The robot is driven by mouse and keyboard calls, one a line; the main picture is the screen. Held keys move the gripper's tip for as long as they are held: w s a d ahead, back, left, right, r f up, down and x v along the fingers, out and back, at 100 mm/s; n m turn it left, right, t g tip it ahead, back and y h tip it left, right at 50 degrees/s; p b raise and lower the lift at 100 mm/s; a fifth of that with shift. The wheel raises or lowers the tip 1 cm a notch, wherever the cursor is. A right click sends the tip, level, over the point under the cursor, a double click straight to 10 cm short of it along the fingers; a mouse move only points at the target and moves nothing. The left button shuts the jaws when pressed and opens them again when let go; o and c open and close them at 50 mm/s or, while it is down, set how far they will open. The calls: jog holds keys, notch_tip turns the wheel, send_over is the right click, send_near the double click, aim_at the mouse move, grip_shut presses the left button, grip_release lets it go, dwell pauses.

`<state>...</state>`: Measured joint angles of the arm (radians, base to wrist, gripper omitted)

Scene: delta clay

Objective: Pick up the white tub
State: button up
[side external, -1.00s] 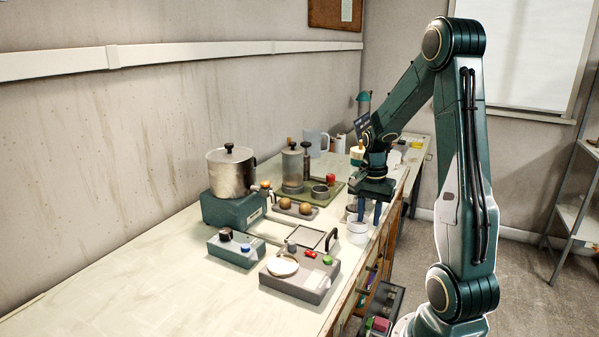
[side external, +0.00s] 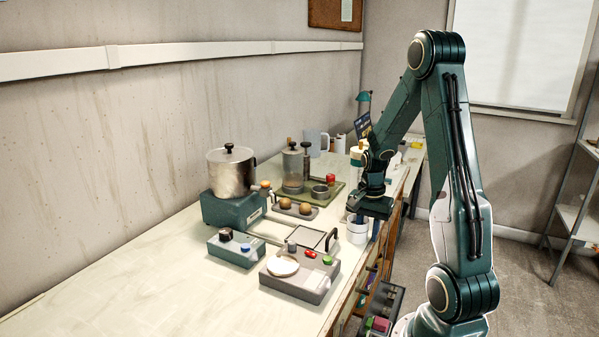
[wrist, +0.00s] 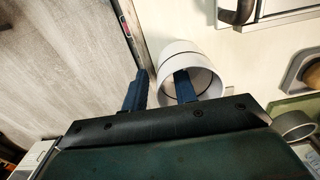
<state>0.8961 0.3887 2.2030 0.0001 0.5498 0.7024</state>
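The white tub (side external: 357,237) stands upright near the front edge of the bench. It is a short, open-topped cylinder with a thin dark band, and it also shows in the wrist view (wrist: 174,62). My gripper (side external: 364,224) points down right over it. In the wrist view my gripper (wrist: 161,76) has its blue fingers apart, with nothing clamped. The right finger overlaps the tub's mouth and appears to reach inside it; the left finger is outside the tub wall, over the bench edge. The tips' exact depth and any contact are hard to tell.
A grey scale (side external: 300,278) and a tray with a dark handle (side external: 307,237) lie left of the tub. A metal pot (side external: 231,170) stands on a green unit further left. A green tray (side external: 335,190) with containers lies behind. The bench's left front is clear.

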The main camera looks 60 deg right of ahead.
grip_shut()
jog(key=shift+r, duration=0.15)
notch_tip(320, 180, up, 20)
dwell(1.0)
dwell(0.4)
